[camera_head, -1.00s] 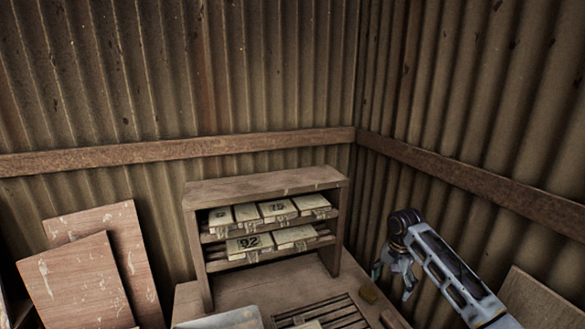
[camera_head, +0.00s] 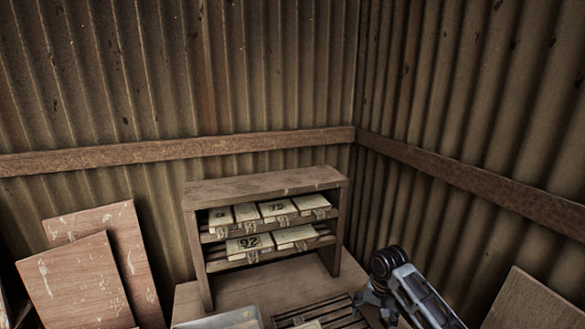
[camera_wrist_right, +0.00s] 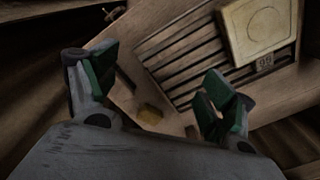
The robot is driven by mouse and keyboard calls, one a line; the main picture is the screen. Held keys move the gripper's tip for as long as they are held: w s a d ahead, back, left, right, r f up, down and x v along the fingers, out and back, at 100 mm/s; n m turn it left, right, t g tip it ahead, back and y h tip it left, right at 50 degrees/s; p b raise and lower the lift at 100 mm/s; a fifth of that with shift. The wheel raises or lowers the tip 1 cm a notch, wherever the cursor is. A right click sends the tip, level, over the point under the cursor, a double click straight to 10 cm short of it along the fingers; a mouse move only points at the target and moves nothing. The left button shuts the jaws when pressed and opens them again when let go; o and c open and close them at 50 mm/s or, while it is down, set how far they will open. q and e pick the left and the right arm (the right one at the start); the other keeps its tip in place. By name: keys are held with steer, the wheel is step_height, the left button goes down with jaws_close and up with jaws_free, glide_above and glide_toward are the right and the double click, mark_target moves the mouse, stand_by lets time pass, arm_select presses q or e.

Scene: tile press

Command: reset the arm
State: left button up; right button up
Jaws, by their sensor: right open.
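My right arm comes in at the lower right of the head view, its gripper (camera_head: 372,308) low over the right side of the wooden table (camera_head: 255,286). In the right wrist view the two green-padded fingers of this gripper (camera_wrist_right: 155,92) are wide apart with nothing between them. Below them lie a slatted wooden rack (camera_wrist_right: 190,62) and a pale tile (camera_wrist_right: 258,28) with a small number tag. A small yellowish block (camera_wrist_right: 150,113) lies on the table beside the rack. My left gripper is not in view.
A wooden shelf (camera_head: 265,186) at the back of the table holds several pale numbered tiles on two levels. A grey tray (camera_head: 218,320) shows at the front edge. Boards (camera_head: 78,283) lean at the left, another board (camera_head: 530,302) stands at the right. Corrugated walls close the corner.

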steer(key=s+a+f+n+t+y, duration=0.1)
steer(key=s+a+f+n, duration=0.2)
steer(key=s, duration=0.5)
steer(key=s+a+f+n+t, duration=0.1)
steer(key=s+a+f+n, duration=0.15)
steer(key=s, duration=0.65)
steer(key=shift+s+d+r+n+t+h, duration=0.5)
steer(key=shift+s+d+r+n, duration=0.95)
steer(key=shift+s, duration=3.15)
step_height(320, 180, down, 37)
steer(key=s+g+b, duration=0.1)
steer(key=s+b, duration=0.1)
steer(key=b, duration=0.3)
steer(key=s+d+f+b, duration=0.2)
steer(key=s+f, duration=0.9)
steer(key=f, duration=0.1)
steer(key=s+d+f+g+b, duration=0.1)
steer(key=s+d+f+b, duration=0.2)
steer(key=s+f, duration=0.8)
step_height(320, 180, down, 2)
steer(key=shift+s+d+f+g, duration=0.2)
steer(key=shift+s+g, duration=0.1)
